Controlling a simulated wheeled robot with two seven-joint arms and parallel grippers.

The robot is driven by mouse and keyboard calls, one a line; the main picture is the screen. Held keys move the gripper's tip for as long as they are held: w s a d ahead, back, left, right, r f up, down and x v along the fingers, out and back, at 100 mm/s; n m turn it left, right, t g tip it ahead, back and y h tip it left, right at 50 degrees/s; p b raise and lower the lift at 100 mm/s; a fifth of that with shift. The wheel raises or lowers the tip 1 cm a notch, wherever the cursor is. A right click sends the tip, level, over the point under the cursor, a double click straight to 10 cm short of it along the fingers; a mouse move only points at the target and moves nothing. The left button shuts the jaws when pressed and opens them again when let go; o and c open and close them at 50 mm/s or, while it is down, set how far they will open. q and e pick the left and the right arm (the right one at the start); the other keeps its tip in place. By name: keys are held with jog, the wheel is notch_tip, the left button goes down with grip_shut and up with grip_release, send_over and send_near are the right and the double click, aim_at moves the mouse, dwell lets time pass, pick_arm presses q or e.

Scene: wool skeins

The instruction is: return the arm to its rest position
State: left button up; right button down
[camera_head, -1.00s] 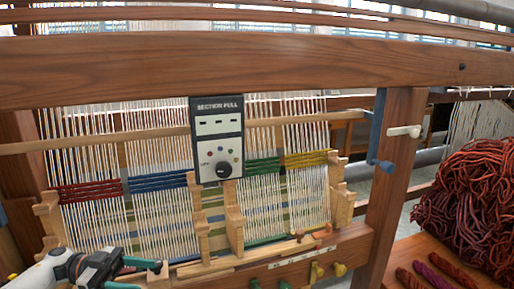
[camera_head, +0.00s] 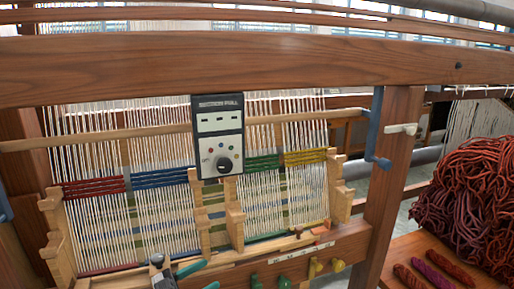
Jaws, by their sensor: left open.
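My left gripper (camera_head: 204,274) shows at the bottom edge, left of centre. Its two teal-tipped fingers are apart, with nothing seen between them. It is in front of the lower beam of the wooden loom (camera_head: 230,52). Only the dark gripper end shows; the rest of my left arm is below the picture. My right gripper is not in view.
A control box (camera_head: 218,122) labelled "SECTION PULL" hangs before the warp threads. Wooden brackets (camera_head: 234,215) jut out below it. Yellow knobs (camera_head: 315,267) and green knobs (camera_head: 285,282) line the lower beam. Red wool skeins (camera_head: 470,195) lie on the right.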

pick_arm(q)
jog(key=s+a+f+n+t+y, duration=0.2)
jog(key=s+a+f+n+y, duration=0.1)
jog(key=s+f+n+y, duration=1)
jog(key=s+a+f+m+g+y, duration=0.15)
jog(key=s+g, duration=0.25)
jog(key=s, duration=0.5)
jog(key=s+a+f+g+y, duration=0.1)
jog(key=s+a+g+y, duration=0.2)
jog(key=s+g, duration=0.35)
jog(key=s+f, duration=0.2)
jog(key=f, duration=1.2)
jog(key=s+f, duration=0.2)
jog(key=f, duration=1.2)
jog(key=s+a+f, duration=0.3)
jog(key=s+f, duration=1.1)
jog(key=s, duration=0.1)
jog(key=shift+s+f+m+g, duration=0.2)
jog(key=shift+s+m+g, duration=0.15)
jog(key=shift+g, duration=0.1)
